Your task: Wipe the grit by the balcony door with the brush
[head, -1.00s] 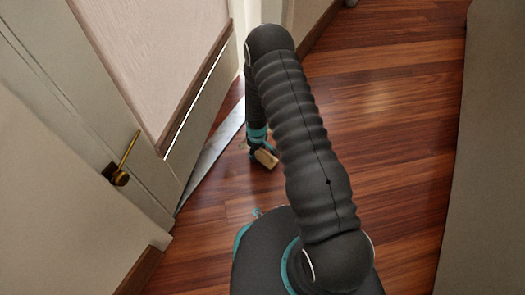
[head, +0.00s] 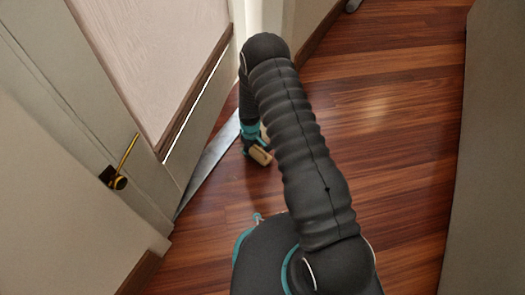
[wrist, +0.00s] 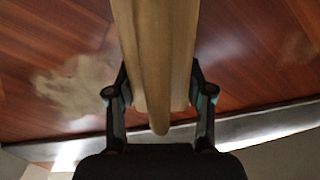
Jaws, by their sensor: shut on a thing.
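My gripper (wrist: 160,98) is shut on the brush (wrist: 155,55), with a finger on each side of its long tan wooden body. In the head view my gripper (head: 251,141) is low by the door sill, and the brush (head: 261,156) shows as a small pale block close to the floor. I cannot tell if it touches the floor. The grit (wrist: 78,87) is a pale tan, irregular patch on the wood floor, left of the brush in the wrist view and apart from it there. I cannot make out the grit in the head view.
The balcony door (head: 150,75) with its brass handle (head: 125,165) stands on the left. A grey metal sill (head: 208,165) runs along its foot. A grey upright surface (head: 490,150) bounds the right. The wood floor (head: 400,120) between is clear.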

